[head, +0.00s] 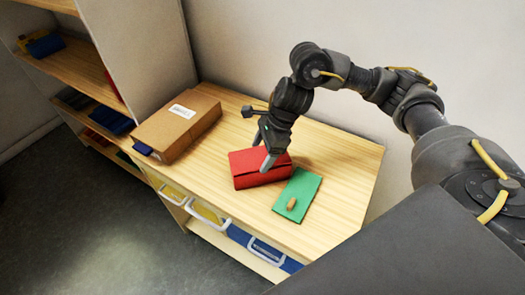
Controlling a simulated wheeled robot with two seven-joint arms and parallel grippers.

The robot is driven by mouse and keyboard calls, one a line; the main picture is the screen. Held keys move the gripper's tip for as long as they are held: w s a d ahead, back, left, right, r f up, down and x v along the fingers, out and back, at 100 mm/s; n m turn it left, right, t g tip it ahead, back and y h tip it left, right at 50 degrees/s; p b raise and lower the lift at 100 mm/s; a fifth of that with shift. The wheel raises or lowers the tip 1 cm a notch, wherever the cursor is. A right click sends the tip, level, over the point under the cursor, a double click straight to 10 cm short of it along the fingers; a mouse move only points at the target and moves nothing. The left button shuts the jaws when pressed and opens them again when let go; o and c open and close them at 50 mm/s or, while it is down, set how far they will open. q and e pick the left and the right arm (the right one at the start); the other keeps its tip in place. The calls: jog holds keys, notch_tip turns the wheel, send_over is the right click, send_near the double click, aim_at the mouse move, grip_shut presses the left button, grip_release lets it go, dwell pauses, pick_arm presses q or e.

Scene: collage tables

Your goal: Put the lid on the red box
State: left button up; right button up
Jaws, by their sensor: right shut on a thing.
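The red box (263,180) sits on the wooden table top, left of a flat green lid (304,186) with a small wooden knob. A red lid (243,158) lies over the top of the box, with a dark line between the two along the front. My right gripper (263,151) comes down from above, shut on the red lid near its middle. The grasped part is hidden by the fingers. I cannot tell whether the lid is fully seated or slightly raised. My left gripper is not in view.
A brown cardboard box (177,124) with a white label stands at the table's back left, a small blue thing (143,149) at its near corner. A shelf unit (75,70) with books stands left. Drawers with white handles (207,214) line the table's front. The table's right end is clear.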

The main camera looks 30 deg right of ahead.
jog(key=shift+s+f, duration=0.15)
jog(key=shift+f, duration=0.05)
jog(key=o, duration=1.1)
jog(key=shift+c, duration=0.2)
jog(key=shift+r+p, duration=2.6)
jog(key=shift+r, duration=1)
